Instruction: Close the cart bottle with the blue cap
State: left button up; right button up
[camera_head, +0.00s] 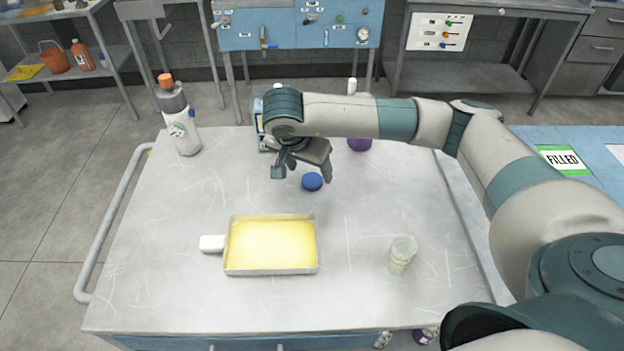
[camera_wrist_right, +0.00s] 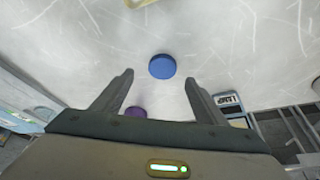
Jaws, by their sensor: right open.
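The blue cap (camera_head: 312,182) lies on the grey cart top (camera_head: 190,215), apart from other things. My right gripper (camera_head: 302,172) is open and empty, close above and behind the cap; its fingers are spread. In the right wrist view the blue cap (camera_wrist_right: 162,67) shows just beyond the two fingertips (camera_wrist_right: 159,80), near the middle between them. A white bottle (camera_head: 180,125) with a grey top and orange cap stands at the cart's back left. My left gripper is not in view.
A tray of yellow liquid (camera_head: 270,216) with a white handle and a clear cup (camera_head: 402,254) stand at the front of the cart. A labelled box (camera_wrist_right: 232,106) shows in the wrist view. A blue surface with a FILLED sign (camera_head: 567,161) is at right. The cart's left middle is clear.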

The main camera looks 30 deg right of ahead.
aim_at(313, 178)
jog(key=shift+w+d+f+p, duration=0.25)
jog(key=shift+f+p, duration=0.2)
jog(key=shift+p, duration=0.2)
jog(key=p+x, duration=0.1)
jog(key=x, duration=0.2)
jog(key=shift+w+a+p, duration=0.1)
jog(key=shift+p, duration=0.2)
jog(key=shift+w+f, duration=0.15)
jog(key=shift+f, duration=0.4)
jog(key=c, duration=1.1)
